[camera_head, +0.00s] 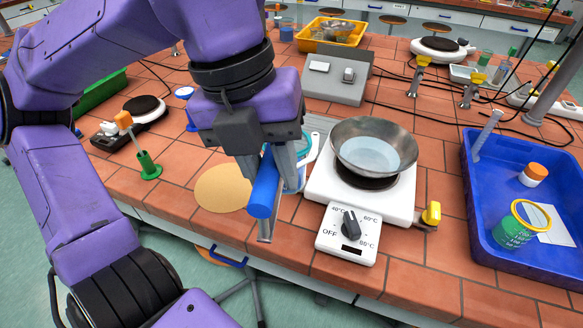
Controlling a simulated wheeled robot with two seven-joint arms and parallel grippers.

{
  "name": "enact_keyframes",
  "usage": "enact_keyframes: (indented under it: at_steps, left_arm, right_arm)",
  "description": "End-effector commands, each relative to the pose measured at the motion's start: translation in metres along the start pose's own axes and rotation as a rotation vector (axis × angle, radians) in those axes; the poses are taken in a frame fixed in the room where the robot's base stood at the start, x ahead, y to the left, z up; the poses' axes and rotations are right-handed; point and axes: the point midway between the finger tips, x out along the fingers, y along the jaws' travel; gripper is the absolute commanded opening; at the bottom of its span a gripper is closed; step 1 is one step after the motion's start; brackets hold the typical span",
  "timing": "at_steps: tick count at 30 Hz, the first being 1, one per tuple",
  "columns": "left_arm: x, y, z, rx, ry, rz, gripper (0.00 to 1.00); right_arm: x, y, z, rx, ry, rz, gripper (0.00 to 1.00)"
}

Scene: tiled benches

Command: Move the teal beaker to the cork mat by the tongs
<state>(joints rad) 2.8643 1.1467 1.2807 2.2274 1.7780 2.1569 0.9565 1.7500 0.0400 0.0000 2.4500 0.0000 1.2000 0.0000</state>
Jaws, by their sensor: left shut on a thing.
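My left gripper (266,212) reaches down at the front of the bench, shut on a solid blue cylinder (263,187). Just to its left lies a round tan cork mat (222,189), bare where it shows. A light teal, see-through vessel (301,178) shows partly behind the gripper's right finger, beside the hot plate; it may be the teal beaker, but most of it is hidden. I cannot make out the tongs for sure. My right gripper is not in view.
A white hot plate (324,192) with a metal bowl (391,139) stands close right of the gripper. A blue tray (480,226) at right holds a green graduated beaker (507,234) and an orange-capped jar (534,175). A green-based stand (149,168) is left of the mat.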

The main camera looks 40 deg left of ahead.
Motion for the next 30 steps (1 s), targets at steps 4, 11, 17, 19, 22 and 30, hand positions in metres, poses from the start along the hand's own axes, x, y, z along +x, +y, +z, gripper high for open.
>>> enact_keyframes:
  at_steps: [4,11,17,19,22,30]
  left_arm:
    - [-0.004,0.01,0.006,-0.001,0.0,-0.003,0.0]
    - [-0.003,0.014,0.008,0.0,-0.001,-0.001,0.0]
    - [-0.005,0.017,0.01,-0.001,-0.001,-0.002,0.0]
    - [-0.007,0.022,0.014,-0.002,-0.001,-0.003,0.0]
    - [-0.009,0.031,0.018,-0.002,0.0,-0.003,0.0]
    - [-0.013,0.052,0.031,-0.001,0.0,-0.004,0.0]
  right_arm:
    - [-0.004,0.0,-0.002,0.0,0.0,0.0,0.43]
    - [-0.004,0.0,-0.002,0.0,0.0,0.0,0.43]
    - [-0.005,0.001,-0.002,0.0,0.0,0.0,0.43]
    - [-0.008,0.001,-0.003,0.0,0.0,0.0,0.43]
    - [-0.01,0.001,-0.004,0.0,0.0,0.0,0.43]
    - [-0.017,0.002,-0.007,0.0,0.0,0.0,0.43]
